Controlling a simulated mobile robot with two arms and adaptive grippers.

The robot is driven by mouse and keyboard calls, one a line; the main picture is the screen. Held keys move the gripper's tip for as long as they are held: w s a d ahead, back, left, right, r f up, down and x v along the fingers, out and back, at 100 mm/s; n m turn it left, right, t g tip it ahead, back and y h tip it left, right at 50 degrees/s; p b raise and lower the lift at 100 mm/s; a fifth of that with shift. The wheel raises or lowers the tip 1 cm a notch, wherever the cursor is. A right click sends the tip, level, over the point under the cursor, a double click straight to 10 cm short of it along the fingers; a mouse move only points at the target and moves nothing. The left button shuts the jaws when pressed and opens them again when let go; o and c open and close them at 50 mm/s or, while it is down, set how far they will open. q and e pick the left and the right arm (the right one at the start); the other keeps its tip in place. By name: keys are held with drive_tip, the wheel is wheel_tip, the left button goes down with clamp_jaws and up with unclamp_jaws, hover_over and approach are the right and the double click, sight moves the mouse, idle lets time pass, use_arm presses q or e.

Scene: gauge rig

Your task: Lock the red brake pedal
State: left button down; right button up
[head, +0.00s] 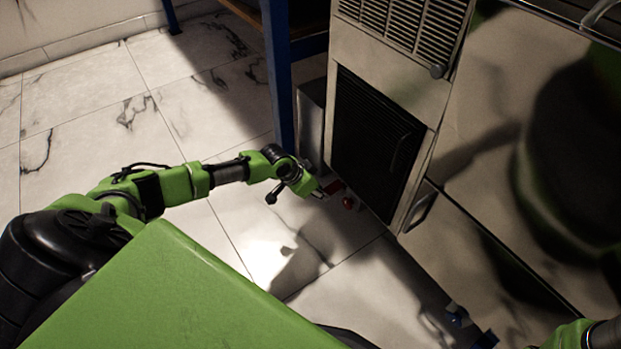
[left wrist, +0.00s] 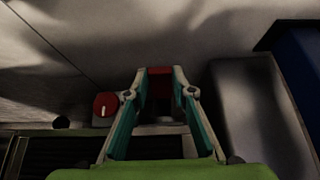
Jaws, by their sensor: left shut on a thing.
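The red brake pedal (head: 334,187) is low at the near left corner of the grey cabinet, just above the floor. My left gripper (head: 322,192) reaches it from the left. In the left wrist view, the two fingers of my left gripper (left wrist: 160,82) close in at the tips around the red pedal (left wrist: 160,71), which shows as a short red bar between them. The fingers hide part of the pedal.
A round red knob (head: 348,202) with a white mark is beside the pedal, and it also shows in the left wrist view (left wrist: 105,104). The cabinet (head: 388,85) with black grilles stands behind. A blue post (head: 278,80) is close left. The marble floor (head: 240,235) in front is open.

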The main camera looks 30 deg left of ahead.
use_arm(q)
drive_tip(key=shift+s+a+f+t, duration=0.1)
drive_tip(key=shift+f+t, duration=0.2)
drive_tip(key=shift+f, duration=0.1)
drive_tip(key=f+t+b, duration=0.1)
drive_tip(key=b, duration=0.2)
drive_tip(key=shift+f+t+h, duration=0.3)
drive_tip(key=shift+f+t, duration=0.05)
drive_tip(key=shift+t, duration=0.05)
drive_tip(key=shift+t+b, duration=0.3)
drive_tip(key=shift+b, duration=0.05)
drive_tip(key=shift+r, duration=0.1)
drive_tip(key=c, duration=1.8)
unclamp_jaws()
drive_tip(key=shift+o, duration=0.4)
